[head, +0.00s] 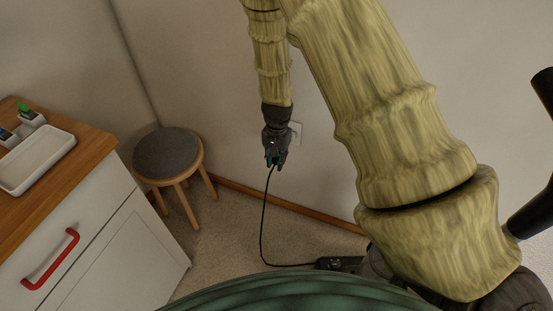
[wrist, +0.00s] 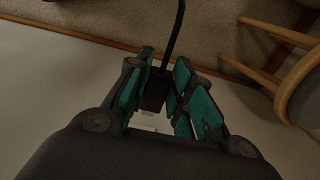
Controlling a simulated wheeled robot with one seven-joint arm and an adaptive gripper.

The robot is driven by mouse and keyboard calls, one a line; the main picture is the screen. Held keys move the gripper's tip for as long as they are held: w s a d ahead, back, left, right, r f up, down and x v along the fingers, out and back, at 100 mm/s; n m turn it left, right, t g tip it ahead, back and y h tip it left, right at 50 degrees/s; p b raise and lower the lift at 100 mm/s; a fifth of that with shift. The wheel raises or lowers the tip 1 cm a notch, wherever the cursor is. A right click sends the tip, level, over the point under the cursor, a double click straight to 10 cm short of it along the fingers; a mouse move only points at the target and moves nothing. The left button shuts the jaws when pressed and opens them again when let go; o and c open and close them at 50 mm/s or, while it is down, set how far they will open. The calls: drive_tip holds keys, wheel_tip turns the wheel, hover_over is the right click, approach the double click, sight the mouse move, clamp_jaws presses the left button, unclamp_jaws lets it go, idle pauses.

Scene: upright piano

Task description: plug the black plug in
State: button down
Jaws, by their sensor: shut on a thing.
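My gripper (head: 275,160) is beside the wall, low over the carpet, with its fingers pointing down in the head view. In the wrist view its teal-padded fingers (wrist: 160,95) are shut on the black plug (wrist: 155,92). A black cord (head: 263,220) runs down from the plug to the floor. A white wall socket (head: 296,131) shows partly behind the gripper in the head view. A pale patch between the fingers in the wrist view may be this socket. I cannot tell whether the plug touches it.
A black power strip (head: 340,263) lies on the carpet at the cord's other end. A round grey-topped stool (head: 168,152) stands left of the gripper. A cabinet (head: 110,250) with a red handle is at the left, with a white tray (head: 35,160) on top.

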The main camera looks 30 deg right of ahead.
drive_tip(key=shift+r+p, duration=0.2)
drive_tip(key=shift+p, duration=0.35)
drive_tip(key=shift+w+d+f+p, duration=0.15)
drive_tip(key=shift+w+d+p, duration=0.45)
drive_tip(key=shift+w+d, duration=1.45)
drive_tip(key=shift+s+d, duration=0.1)
drive_tip(key=shift+d, duration=0.05)
drive_tip(key=shift+p, duration=1.05)
drive_tip(key=shift+w+d, duration=0.6)
drive_tip(key=shift+d, duration=0.05)
idle(1.1)
drive_tip(key=shift+p, duration=1.1)
idle(1.4)
